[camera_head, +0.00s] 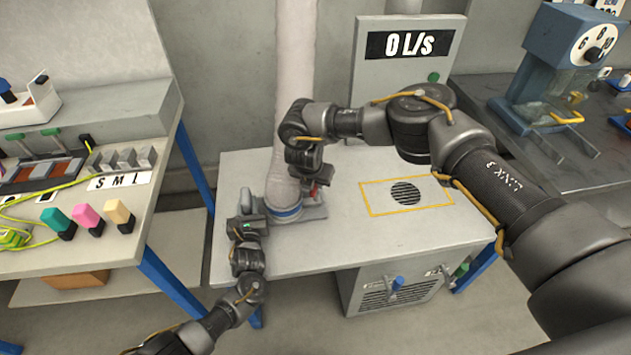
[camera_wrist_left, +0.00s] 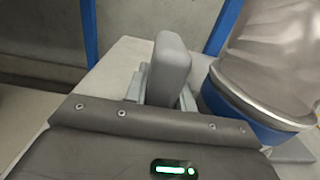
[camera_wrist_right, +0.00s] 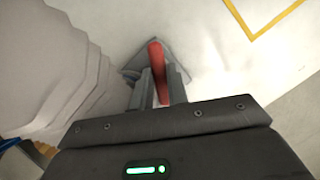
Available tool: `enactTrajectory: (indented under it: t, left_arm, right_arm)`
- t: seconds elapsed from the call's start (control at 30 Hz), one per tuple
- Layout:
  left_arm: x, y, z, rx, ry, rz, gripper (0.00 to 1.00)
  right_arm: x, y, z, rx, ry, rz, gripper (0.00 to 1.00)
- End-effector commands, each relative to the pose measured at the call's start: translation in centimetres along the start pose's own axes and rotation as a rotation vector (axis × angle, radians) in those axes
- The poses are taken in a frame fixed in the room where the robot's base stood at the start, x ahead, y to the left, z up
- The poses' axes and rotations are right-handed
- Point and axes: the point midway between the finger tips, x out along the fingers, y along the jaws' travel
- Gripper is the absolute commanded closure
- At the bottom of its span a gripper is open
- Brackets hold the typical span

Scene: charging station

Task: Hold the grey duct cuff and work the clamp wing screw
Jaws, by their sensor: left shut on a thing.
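The pale duct (camera_head: 296,75) comes down to the table and ends in a blue band (camera_head: 286,211) on a grey base plate. The grey tab of the duct cuff (camera_wrist_left: 170,68) stands upright between my left gripper's fingers (camera_wrist_left: 160,88), which are shut on it, left of the band. In the head view my left gripper (camera_head: 246,218) is low at the table's left side. The red wing screw (camera_wrist_right: 157,70) lies between the fingers of my right gripper (camera_wrist_right: 160,88). Whether they press on it is unclear. In the head view my right gripper (camera_head: 308,182) partly hides the screw.
A yellow square (camera_head: 368,200) around a round vent (camera_head: 405,193) is on the table's right. A panel reading 0 L/s (camera_head: 408,46) stands behind. A side bench (camera_head: 125,245) with coloured plugs is at left. My right arm spans the space above the table's right.

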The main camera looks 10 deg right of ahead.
Motion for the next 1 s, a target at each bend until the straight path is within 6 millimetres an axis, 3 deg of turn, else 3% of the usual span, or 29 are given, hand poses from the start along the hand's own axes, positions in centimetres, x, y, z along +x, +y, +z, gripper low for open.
enactTrajectory:
  t: [0.03, 0.17, 0.53, 1.0]
  left_arm:
    - [0.0, 0.0, -0.1, 0.001, 0.002, 0.000, 1.00]
    - [0.0, 0.0, -0.1, 0.001, 0.002, 0.001, 1.00]
    - [0.0, 0.0, -0.1, 0.001, 0.002, 0.001, 1.00]
    - [0.0, 0.0, -0.1, 0.001, 0.002, 0.001, 1.00]
  right_arm:
    - [0.0, 0.0, 0.0, 0.000, -0.001, 0.000, 0.79]
    - [0.0, 0.0, 0.0, -0.001, 0.000, 0.000, 0.62]
    - [-0.6, 0.0, 0.0, -0.002, 0.000, 0.002, 0.62]
    - [-9.4, 0.0, 0.1, -0.004, -0.002, 0.003, 0.62]
